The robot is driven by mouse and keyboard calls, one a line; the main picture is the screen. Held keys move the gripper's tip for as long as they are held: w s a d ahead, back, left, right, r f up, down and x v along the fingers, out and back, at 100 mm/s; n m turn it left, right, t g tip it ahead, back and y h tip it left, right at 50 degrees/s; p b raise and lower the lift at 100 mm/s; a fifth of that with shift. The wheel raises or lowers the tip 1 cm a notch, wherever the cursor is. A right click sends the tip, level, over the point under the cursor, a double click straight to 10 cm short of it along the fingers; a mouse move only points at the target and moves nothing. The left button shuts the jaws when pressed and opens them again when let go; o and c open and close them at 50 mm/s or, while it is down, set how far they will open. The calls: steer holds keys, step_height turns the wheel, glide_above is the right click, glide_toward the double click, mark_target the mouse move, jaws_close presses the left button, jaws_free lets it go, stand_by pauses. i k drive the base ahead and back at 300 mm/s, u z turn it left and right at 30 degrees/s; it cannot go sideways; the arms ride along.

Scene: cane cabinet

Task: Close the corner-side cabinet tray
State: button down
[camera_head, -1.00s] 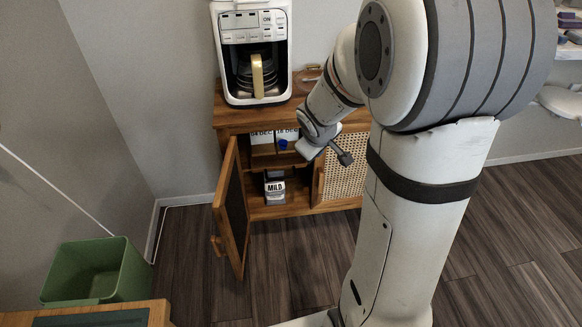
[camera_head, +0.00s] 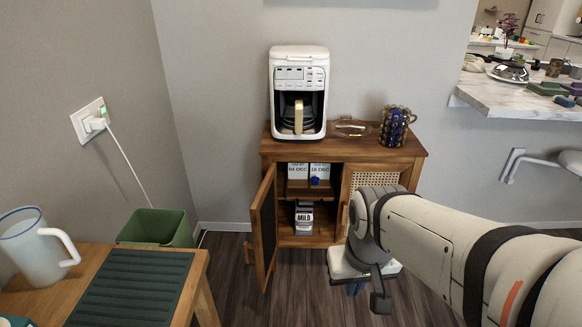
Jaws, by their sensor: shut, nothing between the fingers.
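The wooden cabinet (camera_head: 340,152) stands against the back wall near the room's corner. Its left, corner-side door (camera_head: 264,228) is swung open toward me, with its dark inner panel showing. Inside are an upper shelf or tray (camera_head: 306,192) with white cartons and a lower space holding a dark "MILD" pack (camera_head: 304,217). I cannot tell whether the upper one is pulled out. The right cane door (camera_head: 372,180) looks shut, partly hidden by my arm. My gripper (camera_head: 380,301) is shut and empty, right of the open door and low in front of the cabinet, apart from the door.
A coffee maker (camera_head: 298,92) and a dark beaded mug (camera_head: 396,126) stand on the cabinet top. A green bin (camera_head: 157,228) and a wooden table (camera_head: 199,262) with a jug (camera_head: 37,245) are at left. Floor shows before the open door.

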mark_target(296, 195)
steer(key=u, duration=0.2)
steer(key=i, duration=1.4)
steer(key=z, duration=0.4)
